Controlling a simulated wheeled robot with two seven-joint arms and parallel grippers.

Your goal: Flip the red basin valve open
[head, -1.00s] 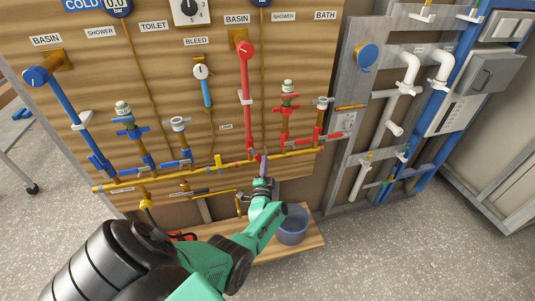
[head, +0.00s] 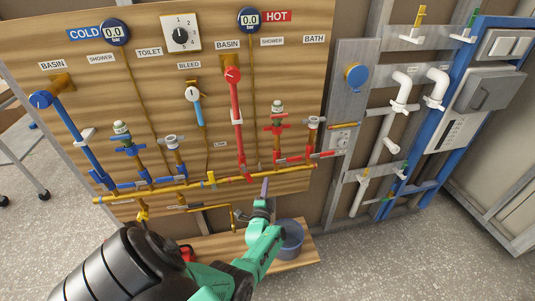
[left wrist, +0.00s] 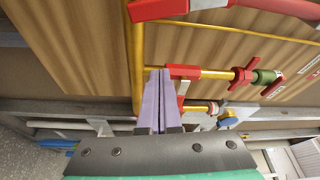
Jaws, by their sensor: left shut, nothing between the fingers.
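The red basin line (head: 235,110) runs down the wooden board under the right BASIN label. At its top is a round red knob (head: 233,74) with a white mark. Its lower end meets the yellow pipe near the bottom of the board. The red tube (left wrist: 170,8) also crosses the top of the left wrist view. My left gripper (head: 265,186) is shut and empty, right of and just below that lower end. Its lilac fingers (left wrist: 161,98) point toward the board, beside a red elbow (left wrist: 183,72) of the neighbouring branch. My right gripper is not in view.
A yellow manifold pipe (head: 190,187) crosses the low board. The red shower valve (head: 277,125) and bath valve (head: 313,122) stand right of the basin line. A bucket (head: 291,238) sits below on a wooden shelf. White pipes (head: 402,92) stand farther right.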

